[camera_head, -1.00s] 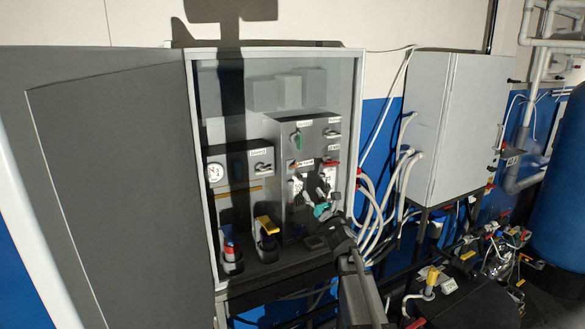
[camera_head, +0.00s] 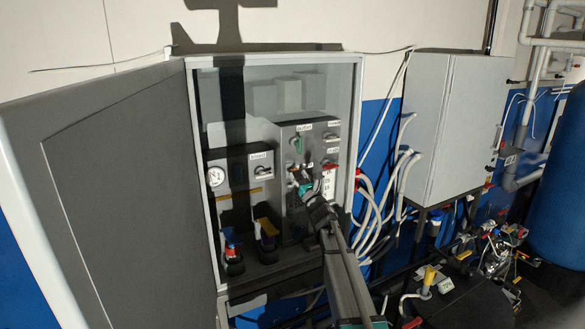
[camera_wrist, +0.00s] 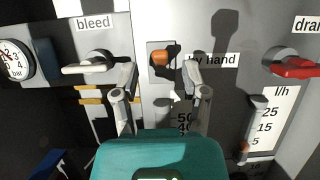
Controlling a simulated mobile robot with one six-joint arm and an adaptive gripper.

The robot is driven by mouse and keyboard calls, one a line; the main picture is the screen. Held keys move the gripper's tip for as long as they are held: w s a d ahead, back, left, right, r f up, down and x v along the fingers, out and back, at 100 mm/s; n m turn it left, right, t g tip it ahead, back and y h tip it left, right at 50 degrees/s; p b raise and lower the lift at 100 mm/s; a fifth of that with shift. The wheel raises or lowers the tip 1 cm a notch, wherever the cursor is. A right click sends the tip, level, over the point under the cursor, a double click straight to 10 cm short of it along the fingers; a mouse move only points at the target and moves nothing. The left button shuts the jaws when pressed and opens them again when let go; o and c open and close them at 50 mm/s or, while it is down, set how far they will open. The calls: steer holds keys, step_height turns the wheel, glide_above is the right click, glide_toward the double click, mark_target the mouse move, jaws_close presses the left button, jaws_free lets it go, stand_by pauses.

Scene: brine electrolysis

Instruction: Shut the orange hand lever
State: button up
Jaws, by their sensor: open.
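The orange hand lever (camera_wrist: 163,58) sits on a dark plate on the grey panel, left of a "by hand" label (camera_wrist: 214,60). Only its short orange end shows, so its turn position is hard to tell. In the head view it is a small orange spot (camera_head: 291,165). My gripper (camera_wrist: 160,78) is open and empty, fingers pointing at the panel. In the wrist view the lever lies between the two fingertips, a little above them; I cannot tell the gap in depth. In the head view my gripper (camera_head: 301,187) is inside the cabinet, close to the panel.
A white-handled bleed valve (camera_wrist: 95,65) is left of the fingers, beside a gauge (camera_wrist: 14,60). A red drain handle (camera_wrist: 292,65) is on the right, above a flow scale (camera_wrist: 271,118). The cabinet door (camera_head: 120,200) stands open on the left.

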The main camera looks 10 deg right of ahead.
mark_target(295, 170)
steer(key=shift+p+x, duration=0.4)
steer(key=shift+x, duration=1.15)
